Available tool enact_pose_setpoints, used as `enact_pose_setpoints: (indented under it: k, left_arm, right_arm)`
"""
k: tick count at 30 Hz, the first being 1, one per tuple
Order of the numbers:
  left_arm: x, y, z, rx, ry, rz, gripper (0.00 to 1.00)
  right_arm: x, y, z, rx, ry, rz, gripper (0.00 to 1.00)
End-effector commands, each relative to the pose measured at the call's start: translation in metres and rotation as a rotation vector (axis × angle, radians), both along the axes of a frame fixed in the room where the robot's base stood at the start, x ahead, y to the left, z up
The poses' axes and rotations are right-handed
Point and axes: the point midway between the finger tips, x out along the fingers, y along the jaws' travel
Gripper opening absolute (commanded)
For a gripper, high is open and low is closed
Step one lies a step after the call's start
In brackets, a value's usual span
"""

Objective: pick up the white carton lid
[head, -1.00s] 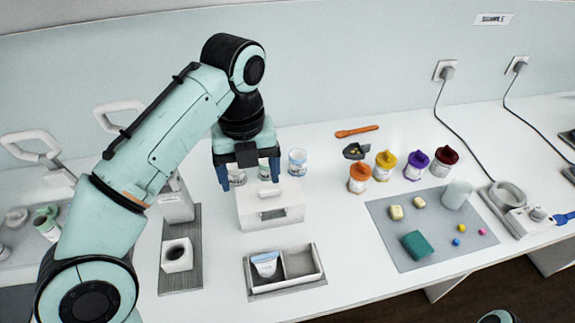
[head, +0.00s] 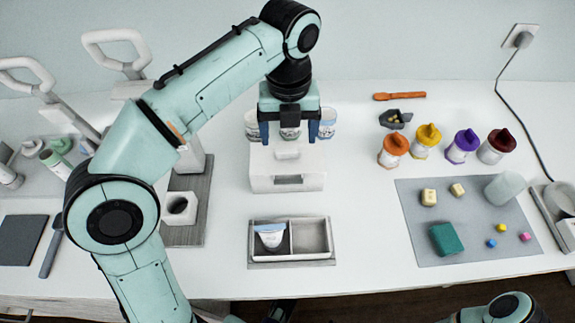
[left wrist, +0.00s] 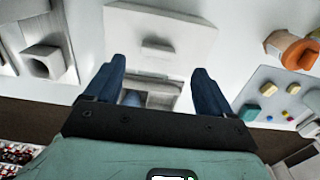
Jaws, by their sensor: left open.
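The white carton lid (head: 262,156) lies flat on top of a white carton (head: 262,181) that has a slot in its front. A small raised grip (head: 288,153) stands at the lid's middle. The lid (left wrist: 190,32) and its grip (left wrist: 158,48) also show in the left wrist view. My left gripper (head: 289,133) is open and empty, with its blue fingers pointing down. It appears above the lid's far side in the head view, apart from the grip. The fingers show spread in the wrist view (left wrist: 159,72). My right gripper is not in view.
White cups (head: 328,123) stand behind the carton. A two-part tray (head: 312,258) with a small tub (head: 270,236) lies in front. A white holder (head: 180,207) is at left. A grey mat (head: 470,250) with small blocks is at right. Bare table separates mat and carton.

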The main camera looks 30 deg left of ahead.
Motion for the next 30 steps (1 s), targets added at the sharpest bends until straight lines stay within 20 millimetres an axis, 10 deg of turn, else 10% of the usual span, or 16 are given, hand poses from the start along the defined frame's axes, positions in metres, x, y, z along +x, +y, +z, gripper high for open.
enact_pose_setpoints:
  k: [9, 18, 26, 30]
  left_arm:
    - [-0.003, 0.003, -0.046, 0.001, 0.004, 0.000, 0.83]
    - [-0.002, 0.003, -0.050, -0.001, 0.001, 0.000, 0.83]
    - [-0.002, 0.003, -0.050, -0.001, 0.001, 0.000, 0.08]
    - [-0.002, 0.003, -0.050, -0.001, 0.001, 0.000, 0.07]
  right_arm:
    - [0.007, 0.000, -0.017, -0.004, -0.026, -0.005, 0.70]
    - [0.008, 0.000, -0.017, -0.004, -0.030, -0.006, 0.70]
    - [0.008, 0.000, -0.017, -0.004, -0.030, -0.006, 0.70]
    - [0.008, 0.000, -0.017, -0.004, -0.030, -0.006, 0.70]
